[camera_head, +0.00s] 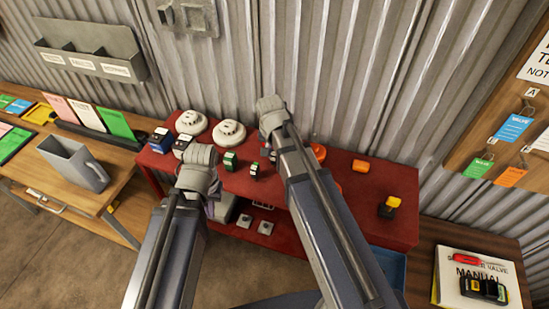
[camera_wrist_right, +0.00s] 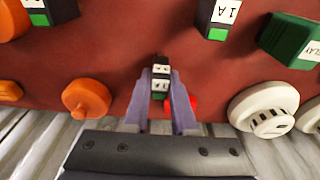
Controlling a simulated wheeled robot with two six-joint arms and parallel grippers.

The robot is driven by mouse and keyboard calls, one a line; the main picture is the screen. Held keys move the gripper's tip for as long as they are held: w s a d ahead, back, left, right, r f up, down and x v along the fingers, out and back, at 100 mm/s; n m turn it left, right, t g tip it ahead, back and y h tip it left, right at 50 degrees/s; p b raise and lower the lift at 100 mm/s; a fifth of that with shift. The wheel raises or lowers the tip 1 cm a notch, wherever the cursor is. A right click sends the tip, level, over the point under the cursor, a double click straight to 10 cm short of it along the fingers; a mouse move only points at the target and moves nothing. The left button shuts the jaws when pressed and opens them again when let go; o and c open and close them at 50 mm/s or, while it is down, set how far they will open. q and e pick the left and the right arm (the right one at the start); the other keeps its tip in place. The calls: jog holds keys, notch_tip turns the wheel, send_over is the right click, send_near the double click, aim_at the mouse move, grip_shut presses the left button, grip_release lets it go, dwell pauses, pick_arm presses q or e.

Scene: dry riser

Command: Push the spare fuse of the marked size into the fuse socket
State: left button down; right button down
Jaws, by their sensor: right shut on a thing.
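My right gripper (camera_wrist_right: 161,78) is shut on a small fuse-like block (camera_wrist_right: 160,84) with dark, white and green faces. The block is upright between the fingers, close to the red bench top (camera_wrist_right: 120,45); I cannot tell if it touches. Its marking is too small to read. In the head view my right gripper (camera_head: 271,115) is over the back of the bench, its fingers hidden. A dark block marked 1 A (camera_wrist_right: 226,12) and a green block (camera_wrist_right: 290,40) stand nearby. My left gripper (camera_head: 198,168) is over the bench's left part, its jaws hidden. I cannot identify the fuse socket.
White round detectors (camera_head: 229,132) stand at the back left. Orange knobs (camera_wrist_right: 86,98) are beside the held block in the wrist view. A yellow and black item (camera_head: 389,207) is at the bench's right. Corrugated wall (camera_head: 340,70) rises behind. The bench's right part has free room.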

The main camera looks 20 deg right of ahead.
jog(key=shift+r, duration=0.15)
dwell(0.4)
notch_tip(320, 180, up, 10)
jog(key=p, duration=1)
jog(key=shift+f, duration=0.2)
